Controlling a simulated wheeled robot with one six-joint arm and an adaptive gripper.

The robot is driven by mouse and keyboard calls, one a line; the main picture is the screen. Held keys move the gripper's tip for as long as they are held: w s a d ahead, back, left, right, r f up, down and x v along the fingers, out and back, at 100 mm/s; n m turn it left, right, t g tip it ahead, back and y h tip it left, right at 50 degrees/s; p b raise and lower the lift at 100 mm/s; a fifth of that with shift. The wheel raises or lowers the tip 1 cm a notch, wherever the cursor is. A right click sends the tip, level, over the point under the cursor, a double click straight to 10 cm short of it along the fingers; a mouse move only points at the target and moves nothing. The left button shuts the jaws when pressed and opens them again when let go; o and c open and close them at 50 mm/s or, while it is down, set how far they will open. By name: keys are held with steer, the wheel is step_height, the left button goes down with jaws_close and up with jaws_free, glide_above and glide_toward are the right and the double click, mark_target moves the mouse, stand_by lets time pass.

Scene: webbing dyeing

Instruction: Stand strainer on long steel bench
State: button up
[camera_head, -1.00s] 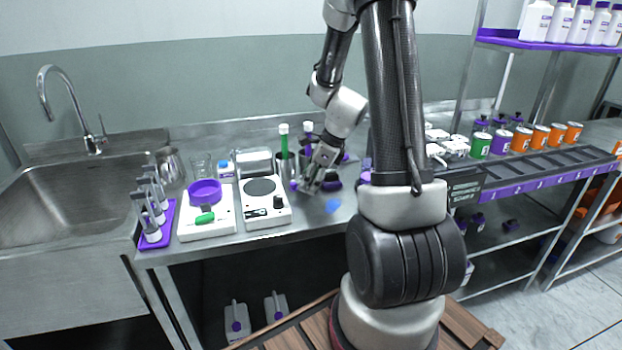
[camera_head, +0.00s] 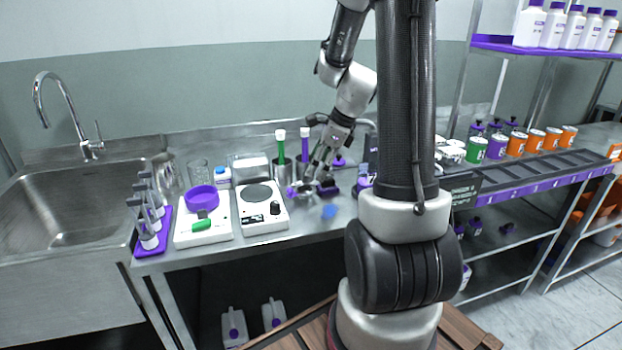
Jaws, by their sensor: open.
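The long steel bench (camera_head: 275,240) runs from the sink to the right, behind my arm. My gripper (camera_head: 317,168) is open and empty, pointing down just above the bench's middle. A small metallic piece with purple on it (camera_head: 302,191) lies on the bench below and left of the fingers; it may be the strainer, but it is too small to tell. A dark and purple item (camera_head: 327,188) lies just right of it, under the gripper. I cannot tell whether the fingers touch either one.
A hotplate (camera_head: 262,218) and a white scale with a purple bowl (camera_head: 202,197) stand to the left. A purple rack (camera_head: 150,240) is by the sink. A blue patch (camera_head: 329,211) lies in front.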

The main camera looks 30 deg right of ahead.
steer(key=s+a+r+n, duration=0.5)
steer(key=s+r+n, duration=0.3)
steer(key=r+n, duration=0.25)
steer(key=s+a+r+n+h, duration=0.1)
steer(key=s+r+n, duration=0.1)
steer(key=s+n, duration=0.4)
steer(key=s+a+r+n+h, duration=0.2)
steer(key=s+n, duration=0.4)
steer(key=n, duration=0.3)
steer(key=shift+s, duration=0.35)
